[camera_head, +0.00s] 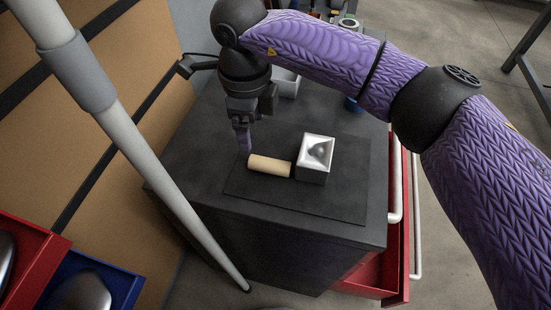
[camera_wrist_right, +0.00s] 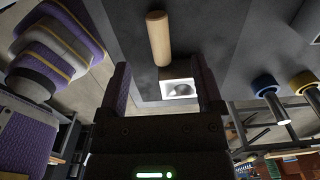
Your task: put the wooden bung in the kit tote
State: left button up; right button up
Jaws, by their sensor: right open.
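The wooden bung (camera_head: 269,166) is a pale cylinder lying on its side on the dark mat (camera_head: 300,203) on the cabinet top. It also shows in the right wrist view (camera_wrist_right: 158,38), at the top, beyond the fingertips. My right gripper (camera_head: 244,146) points down at the bung's left end in the head view. It is open, and in the right wrist view its fingers (camera_wrist_right: 163,75) stand apart with nothing held between them. Whether a finger touches the bung is unclear. I cannot tell which container is the kit tote. My left gripper is out of view.
A white square dish (camera_head: 315,173) with a hollow stands close to the bung's right end. A red bin (camera_head: 40,262) and a blue bin (camera_head: 122,283) are at lower left, each with a grey object. A red drawer (camera_head: 396,270) is open at right. A pale pole (camera_head: 150,150) crosses the left.

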aim_at(258, 159)
jog(key=f+b, duration=0.1)
jog(key=f, duration=0.2)
jog(key=f+b, duration=0.2)
jog(key=f, duration=0.1)
jog(key=f+b, duration=0.1)
jog(key=f, duration=0.2)
jog(key=shift+s+d+f, duration=0.25)
jog(key=shift+d+f, duration=0.1)
jog(key=shift+r, duration=0.15)
jog(key=c, duration=1.1)
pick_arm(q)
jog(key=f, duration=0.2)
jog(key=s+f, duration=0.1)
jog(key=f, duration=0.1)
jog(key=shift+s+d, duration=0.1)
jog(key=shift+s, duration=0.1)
pick_arm(e)
grip_shut()
